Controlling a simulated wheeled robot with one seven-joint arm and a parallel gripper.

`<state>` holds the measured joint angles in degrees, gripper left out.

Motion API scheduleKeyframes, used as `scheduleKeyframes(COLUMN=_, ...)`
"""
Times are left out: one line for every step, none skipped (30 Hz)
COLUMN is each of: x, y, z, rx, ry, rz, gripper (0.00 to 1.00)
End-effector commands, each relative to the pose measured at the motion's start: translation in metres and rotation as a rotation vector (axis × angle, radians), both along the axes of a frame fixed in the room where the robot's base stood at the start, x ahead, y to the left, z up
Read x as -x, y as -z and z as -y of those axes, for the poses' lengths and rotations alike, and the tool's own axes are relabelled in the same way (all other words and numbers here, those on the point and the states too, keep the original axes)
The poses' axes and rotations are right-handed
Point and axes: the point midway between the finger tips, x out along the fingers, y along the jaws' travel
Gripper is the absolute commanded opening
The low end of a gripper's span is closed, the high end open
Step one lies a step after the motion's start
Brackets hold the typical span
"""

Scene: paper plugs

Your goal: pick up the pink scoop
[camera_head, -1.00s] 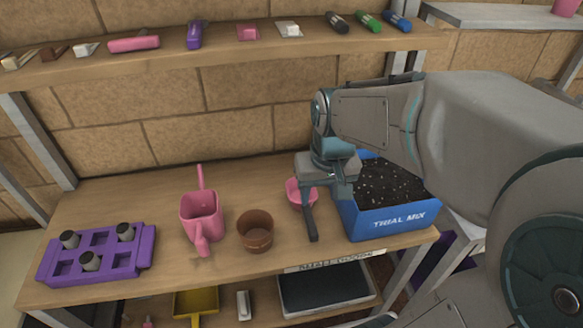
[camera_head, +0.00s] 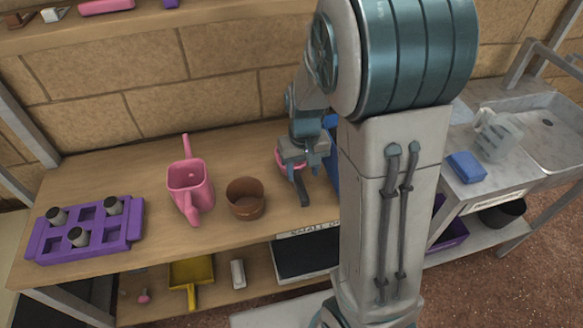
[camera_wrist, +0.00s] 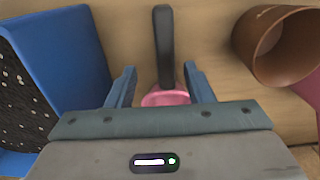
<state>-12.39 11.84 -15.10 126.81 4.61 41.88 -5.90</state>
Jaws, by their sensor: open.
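The pink scoop (camera_head: 281,161) lies on the wooden bench with its dark handle pointing toward the front edge. It is largely hidden behind my gripper (camera_head: 299,163) in the head view. In the wrist view the scoop's dark handle (camera_wrist: 164,48) runs up the picture, and part of its pink bowl shows low in the picture. My gripper (camera_wrist: 161,82) is open, with one blue finger on each side of the scoop near where handle and bowl meet. I cannot tell whether either finger touches it.
A brown pot (camera_head: 245,205) stands left of the scoop, with a pink watering can (camera_head: 190,188) and purple tray (camera_head: 88,243) farther left. The blue box of soil (camera_wrist: 75,60) is close on the other side, mostly hidden by my arm in the head view.

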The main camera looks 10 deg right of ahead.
Motion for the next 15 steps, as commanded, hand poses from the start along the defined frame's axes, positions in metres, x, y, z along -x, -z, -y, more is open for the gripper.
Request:
scheduleKeyframes(x=0.0, y=0.003, z=0.0, rx=0.0, ry=0.0, rz=-0.001, gripper=0.47)
scheduleKeyframes(x=0.0, y=0.004, z=0.0, rx=0.0, ry=0.0, rz=-0.001, gripper=0.47)
scheduleKeyframes(x=0.001, y=0.007, z=-0.001, rx=0.001, ry=0.0, rz=-0.002, gripper=0.47)
scheduleKeyframes(x=0.001, y=0.01, z=-0.002, rx=0.001, ry=0.0, rz=-0.003, gripper=0.47)
scheduleKeyframes(x=0.001, y=0.014, z=-0.002, rx=0.001, ry=-0.001, rz=-0.004, gripper=0.47)
scheduleKeyframes(x=0.001, y=0.019, z=-0.004, rx=0.001, ry=-0.001, rz=-0.003, gripper=0.47)
scheduleKeyframes(x=0.002, y=0.024, z=-0.005, rx=0.001, ry=0.0, rz=-0.005, gripper=0.47)
scheduleKeyframes(x=0.002, y=0.028, z=-0.006, rx=0.001, ry=0.0, rz=-0.004, gripper=0.47)
scheduleKeyframes(x=0.002, y=0.034, z=-0.008, rx=0.001, ry=0.0, rz=-0.005, gripper=0.47)
scheduleKeyframes(x=0.002, y=0.039, z=-0.008, rx=0.002, ry=0.001, rz=-0.004, gripper=0.47)
scheduleKeyframes(x=0.002, y=0.043, z=-0.007, rx=0.001, ry=0.001, rz=-0.004, gripper=0.47)
scheduleKeyframes(x=0.002, y=0.047, z=-0.007, rx=0.0, ry=0.001, rz=-0.002, gripper=0.47)
scheduleKeyframes(x=0.001, y=0.05, z=-0.007, rx=0.0, ry=0.001, rz=-0.002, gripper=0.47)
scheduleKeyframes(x=0.001, y=0.052, z=-0.007, rx=0.0, ry=0.001, rz=-0.002, gripper=0.47)
scheduleKeyframes(x=0.001, y=0.054, z=-0.007, rx=0.0, ry=0.001, rz=-0.001, gripper=0.47)
